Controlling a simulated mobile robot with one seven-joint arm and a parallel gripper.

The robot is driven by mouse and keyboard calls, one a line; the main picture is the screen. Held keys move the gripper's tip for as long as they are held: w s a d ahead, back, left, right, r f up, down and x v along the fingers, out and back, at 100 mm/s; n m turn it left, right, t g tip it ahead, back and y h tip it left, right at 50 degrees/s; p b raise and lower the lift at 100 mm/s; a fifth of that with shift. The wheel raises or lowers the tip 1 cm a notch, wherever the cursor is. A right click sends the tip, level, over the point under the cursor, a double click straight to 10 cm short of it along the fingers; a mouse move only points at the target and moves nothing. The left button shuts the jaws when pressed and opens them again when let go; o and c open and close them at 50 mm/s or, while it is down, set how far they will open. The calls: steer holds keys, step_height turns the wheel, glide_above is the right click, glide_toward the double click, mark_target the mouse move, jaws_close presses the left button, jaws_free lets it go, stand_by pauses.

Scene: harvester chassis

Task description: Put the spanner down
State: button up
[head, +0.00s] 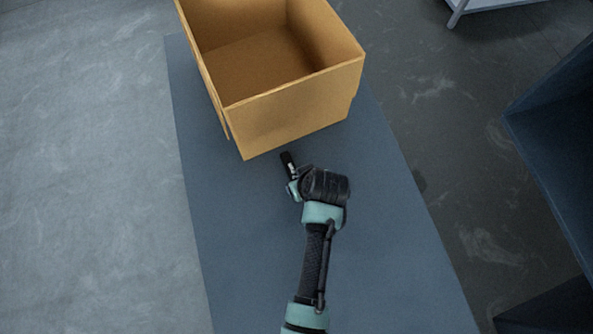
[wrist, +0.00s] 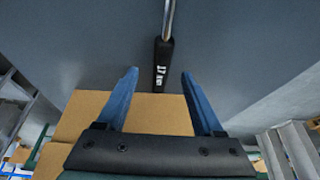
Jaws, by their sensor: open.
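The spanner has a black handle (wrist: 162,66) with white lettering and a thin metal shaft that runs out of the top of the wrist view. In the head view its black handle (head: 287,158) points toward the box, with a bit of bright shaft behind it. The rest is hidden by my wrist. It appears to lie on the blue-grey surface (head: 385,270). My gripper (wrist: 159,73) is open, its two blue fingers apart with the handle showing between them and a gap on both sides. In the head view my gripper (head: 296,187) is just behind the handle.
An open, empty-looking cardboard box (head: 300,105) stands on the surface just beyond the handle. It also fills the lower middle of the wrist view (wrist: 160,112). The surface is clear on both sides of my arm. A dark blue shelf-like unit (head: 555,125) stands at the right.

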mark_target(287, 159)
steer(key=shift+b+x, duration=0.65)
steer(key=shift+x, duration=2.05)
steer(key=shift+a, duration=0.2)
jaws_close()
